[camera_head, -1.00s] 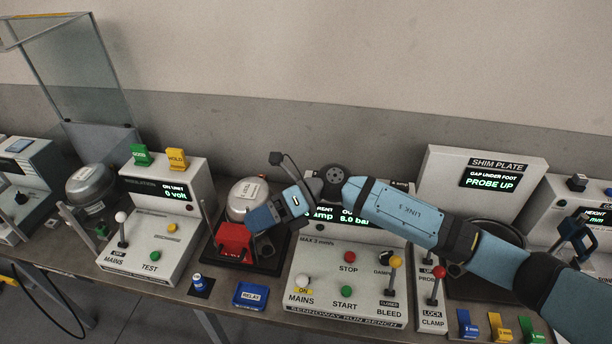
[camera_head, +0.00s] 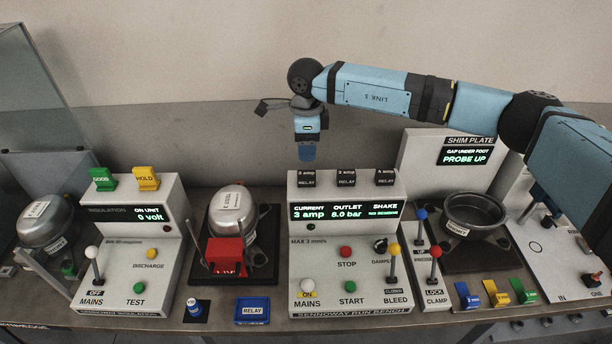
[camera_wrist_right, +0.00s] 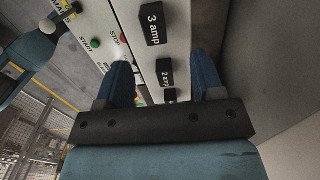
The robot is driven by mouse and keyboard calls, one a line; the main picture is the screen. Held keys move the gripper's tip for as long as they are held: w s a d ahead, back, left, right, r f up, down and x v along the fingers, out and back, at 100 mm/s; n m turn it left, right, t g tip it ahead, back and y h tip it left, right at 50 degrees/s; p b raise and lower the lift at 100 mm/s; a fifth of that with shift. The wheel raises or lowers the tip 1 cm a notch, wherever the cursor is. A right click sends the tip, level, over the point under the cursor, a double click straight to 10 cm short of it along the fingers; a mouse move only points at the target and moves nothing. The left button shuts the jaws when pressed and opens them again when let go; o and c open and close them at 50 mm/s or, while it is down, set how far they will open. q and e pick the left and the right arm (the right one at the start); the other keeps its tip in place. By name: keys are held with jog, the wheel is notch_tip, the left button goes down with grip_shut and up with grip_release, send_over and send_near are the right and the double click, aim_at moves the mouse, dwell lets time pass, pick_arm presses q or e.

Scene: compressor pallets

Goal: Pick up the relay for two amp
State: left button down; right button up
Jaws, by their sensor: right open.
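Three black relays stand in a row on top of the run bench (camera_head: 347,247). The middle one, labelled 2 amp (camera_head: 347,178), also shows in the right wrist view (camera_wrist_right: 166,73), where it appears between my spread fingers. The relay labelled 3 amp (camera_head: 306,179) is left of it, nearer in the wrist view (camera_wrist_right: 152,23). The third relay (camera_head: 385,177) is at the right, its label too small to read surely. My right gripper (camera_head: 307,155) is open and empty, pointing down above the 3 amp relay in the head view.
The bench display (camera_head: 345,211) reads 3 amp and 8.0 bar. A blue RELAY tray (camera_head: 252,321) lies in front. A compressor (camera_head: 231,215) with a red part stands left; levers (camera_head: 421,229) and the shim plate panel (camera_head: 420,160) stand right.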

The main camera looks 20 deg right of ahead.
aim_at(307, 173)
notch_tip(307, 173, down, 3)
jog(key=shift+a+r, duration=0.1)
jog(key=f, duration=0.1)
jog(key=f+p, duration=0.1)
jog(key=f, duration=0.1)
jog(key=f+p, duration=0.1)
jog(key=f, duration=0.1)
jog(key=shift+s, duration=0.4)
jog(key=shift+f, duration=0.2)
jog(key=c, duration=1)
jog(key=shift+r, duration=0.1)
